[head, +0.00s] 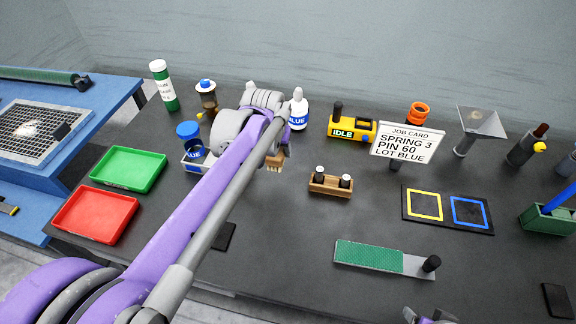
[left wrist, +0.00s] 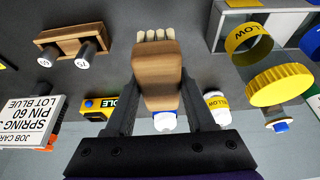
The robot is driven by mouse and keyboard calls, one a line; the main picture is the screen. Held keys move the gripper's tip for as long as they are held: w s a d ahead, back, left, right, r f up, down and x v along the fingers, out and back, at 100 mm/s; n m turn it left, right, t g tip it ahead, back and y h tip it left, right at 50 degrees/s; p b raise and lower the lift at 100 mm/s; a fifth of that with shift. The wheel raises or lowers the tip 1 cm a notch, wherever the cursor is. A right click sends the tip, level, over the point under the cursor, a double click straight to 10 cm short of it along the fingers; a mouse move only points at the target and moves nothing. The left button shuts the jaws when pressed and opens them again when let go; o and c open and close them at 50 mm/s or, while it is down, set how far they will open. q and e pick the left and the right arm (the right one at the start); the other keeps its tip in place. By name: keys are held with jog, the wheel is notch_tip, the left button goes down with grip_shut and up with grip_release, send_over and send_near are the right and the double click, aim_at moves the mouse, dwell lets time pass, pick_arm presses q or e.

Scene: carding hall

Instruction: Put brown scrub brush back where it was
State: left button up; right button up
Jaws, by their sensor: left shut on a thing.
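The brown scrub brush (head: 274,162) has a wooden body and pale bristles; it also shows large in the left wrist view (left wrist: 157,78). My left gripper (head: 280,148) is shut on it, with one dark finger on each side of the wooden body in the left wrist view (left wrist: 158,95). The bristles point away from the palm, toward the dark bench top. In the head view the brush is partly hidden by my left arm. A small part of my right arm shows at the bottom edge of the head view; its fingers cannot be made out.
A blue-labelled white bottle (head: 298,112) stands behind. A blue-lidded jar (head: 188,131), green tray (head: 128,169) and red tray (head: 95,216) lie left. The dark bench (head: 290,235) is clear in front.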

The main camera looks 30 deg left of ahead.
pick_arm(q)
jog(key=f, duration=0.5)
jog(key=shift+s, duration=0.35)
pick_arm(e)
jog(key=shift+s+f, duration=0.2)
jog(key=shift+s, duration=0.2)
pick_arm(q)
jog(key=shift+w+f+b, duration=0.1)
jog(key=shift+f+b, duration=0.3)
jog(key=shift+f, duration=1.95)
pick_arm(e)
jog(key=shift+w+f, duration=0.1)
jog(key=shift+f, duration=0.15)
pick_arm(q)
jog(key=shift+f, duration=0.15)
pick_arm(e)
jog(key=shift+f, duration=0.1)
pick_arm(q)
jog(key=o, duration=1.3)
